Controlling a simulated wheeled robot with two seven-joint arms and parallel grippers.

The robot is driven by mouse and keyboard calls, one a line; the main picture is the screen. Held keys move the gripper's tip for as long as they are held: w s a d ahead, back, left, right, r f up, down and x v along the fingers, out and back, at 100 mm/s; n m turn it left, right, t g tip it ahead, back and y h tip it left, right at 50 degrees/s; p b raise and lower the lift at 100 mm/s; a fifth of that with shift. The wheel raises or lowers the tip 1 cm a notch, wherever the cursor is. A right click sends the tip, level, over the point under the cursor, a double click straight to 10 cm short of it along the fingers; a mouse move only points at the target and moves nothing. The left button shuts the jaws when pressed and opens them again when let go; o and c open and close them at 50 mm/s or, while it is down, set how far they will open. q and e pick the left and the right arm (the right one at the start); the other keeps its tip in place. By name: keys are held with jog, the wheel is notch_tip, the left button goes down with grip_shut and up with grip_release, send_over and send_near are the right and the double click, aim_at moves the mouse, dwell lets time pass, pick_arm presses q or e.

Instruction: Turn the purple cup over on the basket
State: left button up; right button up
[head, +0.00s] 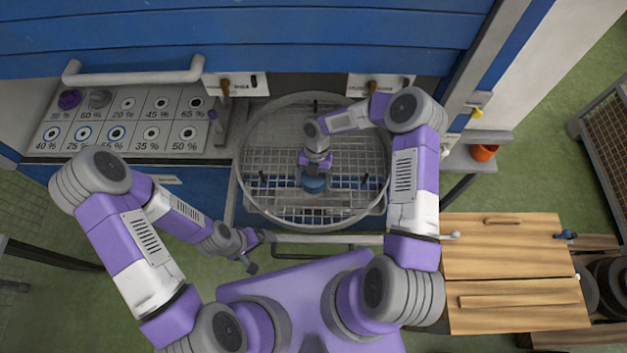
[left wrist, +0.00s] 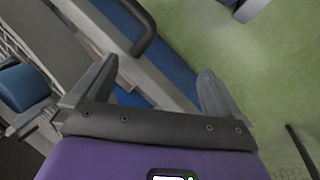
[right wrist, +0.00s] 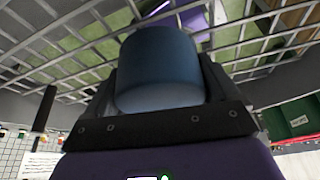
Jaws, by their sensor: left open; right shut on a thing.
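A dark blue cup (head: 313,184) is in my right gripper (head: 314,172), over the wire grid of the round basket (head: 272,140). In the right wrist view the cup (right wrist: 158,65) sits between the two fingers, with the grid behind it. I cannot tell whether it touches the grid or which way its mouth faces. A small purple cup-like piece (head: 69,99) is at the far left of the percentage panel. My left gripper (head: 257,252) is open and empty in front of the basket. The blue cup (left wrist: 24,88) shows at the left of the left wrist view.
A percentage-marked panel (head: 122,122) is left of the basket, with a grey piece (head: 100,98) on it. A metal rail (head: 325,239) runs along the front. An orange cup (head: 484,152) is on a side shelf. A wooden-topped table (head: 505,262) stands at right.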

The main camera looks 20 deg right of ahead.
jog(key=shift+s+d+f+b, duration=0.1)
jog(key=shift+s+f+b, duration=0.3)
jog(key=shift+f, duration=0.5)
jog(key=o, duration=0.8)
jog(key=shift+o, duration=0.9)
jog(key=v, duration=0.6)
jog(key=a+v, duration=0.1)
jog(key=v, duration=0.2)
jog(key=shift+w+d+r, duration=0.1)
jog(key=shift+r, duration=0.15)
